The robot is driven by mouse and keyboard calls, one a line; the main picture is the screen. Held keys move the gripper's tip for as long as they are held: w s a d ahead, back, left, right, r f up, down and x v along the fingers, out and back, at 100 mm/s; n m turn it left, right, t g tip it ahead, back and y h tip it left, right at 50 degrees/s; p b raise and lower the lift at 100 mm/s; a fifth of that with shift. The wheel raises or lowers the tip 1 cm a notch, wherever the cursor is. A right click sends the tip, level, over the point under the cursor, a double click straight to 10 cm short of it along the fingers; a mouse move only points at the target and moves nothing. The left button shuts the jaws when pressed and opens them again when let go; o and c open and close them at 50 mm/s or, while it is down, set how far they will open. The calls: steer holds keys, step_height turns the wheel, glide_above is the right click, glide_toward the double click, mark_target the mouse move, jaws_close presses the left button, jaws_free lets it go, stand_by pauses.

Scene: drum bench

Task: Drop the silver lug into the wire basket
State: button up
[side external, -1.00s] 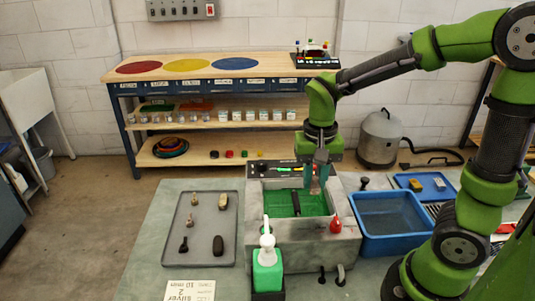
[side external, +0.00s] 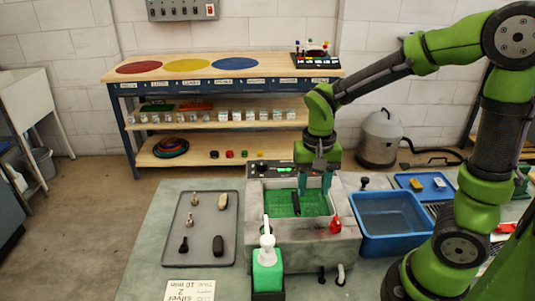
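My gripper (side external: 315,186) hangs fingers down over the back of the grey stone basin (side external: 347,227). Its two teal fingers stand apart, and I see nothing between them. Inside the basin is a green mesh-like floor (side external: 313,205), which may be the wire basket, with a dark upright handle-like bar (side external: 296,203) at its left. I cannot pick out the silver lug for certain.
A blue tub (side external: 391,222) stands to the right. A paper sign reading "silver" and "2" (side external: 190,290) lies at the front.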

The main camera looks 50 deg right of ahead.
steer(key=shift+o, duration=0.5)
step_height(320, 180, up, 17)
steer(key=shift+f, duration=0.1)
stand_by(0.6)
steer(key=s+a+f+n+t+y, duration=0.2)
steer(key=s+a+f+n+t, duration=0.1)
steer(key=s+f+n+t, duration=0.2)
steer(key=shift+s+a+t, duration=0.35)
steer(key=shift+s+t, duration=0.3)
steer(key=shift+t, duration=0.45)
steer(key=shift+o, duration=0.4)
stand_by(0.6)
